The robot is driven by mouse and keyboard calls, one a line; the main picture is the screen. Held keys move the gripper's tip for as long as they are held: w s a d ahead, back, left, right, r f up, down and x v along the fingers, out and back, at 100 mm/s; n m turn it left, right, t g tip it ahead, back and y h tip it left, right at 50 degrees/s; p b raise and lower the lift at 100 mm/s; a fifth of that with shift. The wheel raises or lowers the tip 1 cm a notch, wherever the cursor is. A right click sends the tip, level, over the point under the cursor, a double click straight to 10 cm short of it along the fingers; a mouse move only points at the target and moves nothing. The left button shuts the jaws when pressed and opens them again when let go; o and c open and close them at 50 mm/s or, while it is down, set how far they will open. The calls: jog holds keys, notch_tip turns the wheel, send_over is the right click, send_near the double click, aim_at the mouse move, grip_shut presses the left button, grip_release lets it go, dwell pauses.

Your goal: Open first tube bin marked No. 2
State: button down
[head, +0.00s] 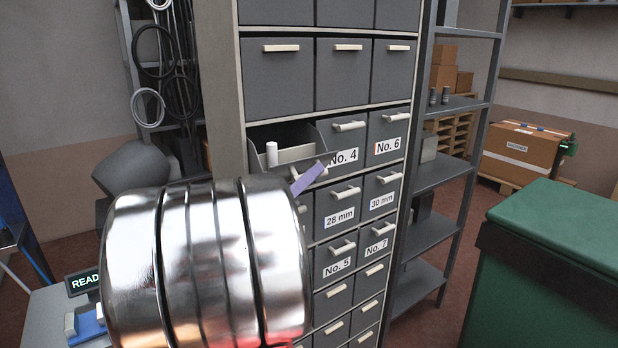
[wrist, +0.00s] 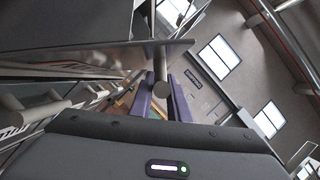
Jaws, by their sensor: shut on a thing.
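A grey bin (head: 262,136) in the cabinet (head: 240,95) stands pulled out, left of the bin marked No. 4 (head: 345,140). It holds a white cylinder (head: 272,154) and a pale block. Its front label is hidden, so I cannot read its number. My gripper (head: 313,176) is at this bin's front, mostly behind my metallic arm, with a purple finger showing. In the wrist view, its two purple fingers (wrist: 161,90) are shut on the round bar of the bin handle (wrist: 160,60), one on each side.
Closed bins marked No. 6 (head: 388,146), 28 mm (head: 338,212), 30 mm (head: 381,196), No. 5 (head: 337,261) and No. 7 (head: 379,246) lie around it. A metal shelf (head: 440,175) stands at right, and a green-lidded container (head: 560,225) at front right.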

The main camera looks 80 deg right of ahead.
jog(key=shift+w+d+r, duration=0.3)
jog(key=shift+w+r, duration=0.1)
jog(key=shift+r, duration=0.1)
jog(key=c, duration=1.7)
grip_release()
jog(key=shift+a, duration=0.1)
jog(key=v, duration=1.3)
jog(key=shift+w+a+f, duration=0.1)
jog(key=shift+a+f, duration=0.1)
jog(key=shift+a, duration=0.05)
